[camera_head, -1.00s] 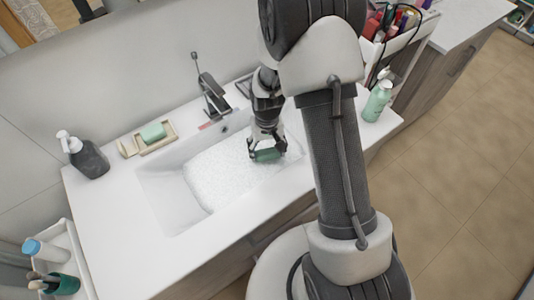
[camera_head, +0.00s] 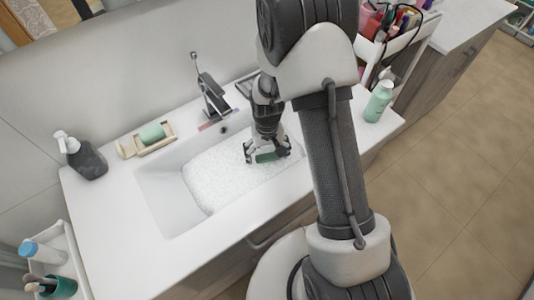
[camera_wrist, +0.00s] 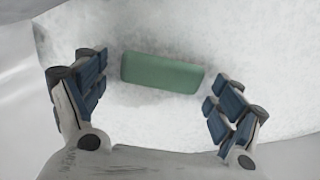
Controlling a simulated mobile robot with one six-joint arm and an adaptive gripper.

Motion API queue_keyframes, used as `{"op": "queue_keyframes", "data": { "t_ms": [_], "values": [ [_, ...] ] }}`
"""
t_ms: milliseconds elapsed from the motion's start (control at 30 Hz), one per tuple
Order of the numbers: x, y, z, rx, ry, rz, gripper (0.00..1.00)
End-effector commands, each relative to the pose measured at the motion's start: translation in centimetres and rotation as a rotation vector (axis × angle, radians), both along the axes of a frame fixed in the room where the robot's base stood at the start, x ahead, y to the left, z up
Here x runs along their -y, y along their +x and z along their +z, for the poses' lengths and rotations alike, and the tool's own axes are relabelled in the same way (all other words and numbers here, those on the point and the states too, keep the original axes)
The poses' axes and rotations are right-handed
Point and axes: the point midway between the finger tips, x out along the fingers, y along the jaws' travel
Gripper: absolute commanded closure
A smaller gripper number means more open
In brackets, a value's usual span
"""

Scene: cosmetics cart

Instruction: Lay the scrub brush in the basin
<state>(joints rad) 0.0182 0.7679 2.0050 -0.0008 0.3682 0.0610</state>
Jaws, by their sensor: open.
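The scrub brush shows as a green block (camera_wrist: 162,73) in the wrist view, lying on the white foam in the basin; its bristles are not visible. In the head view the green piece (camera_head: 266,157) shows just below my gripper. My gripper (camera_head: 267,154) is over the right part of the basin (camera_head: 160,205). In the wrist view my gripper (camera_wrist: 158,98) has its fingers spread wide, one on each side of the brush, with gaps between them and it.
A faucet (camera_head: 212,98) stands behind the basin. A soap dish (camera_head: 146,140) with a green bar and a dark pump bottle (camera_head: 82,155) are at left. A green bottle (camera_head: 378,101) stands at right. Left counter front is clear.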

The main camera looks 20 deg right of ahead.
Motion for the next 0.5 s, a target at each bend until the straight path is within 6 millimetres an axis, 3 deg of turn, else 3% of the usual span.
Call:
{"op": "queue_keyframes", "data": {
  "t_ms": [267,500],
  "values": [
    [0.0,0.0,0.6,0.001,0.000,0.000,0.14],
    [0.0,0.1,5.2,0.005,0.000,0.000,0.14]
  ]
}}
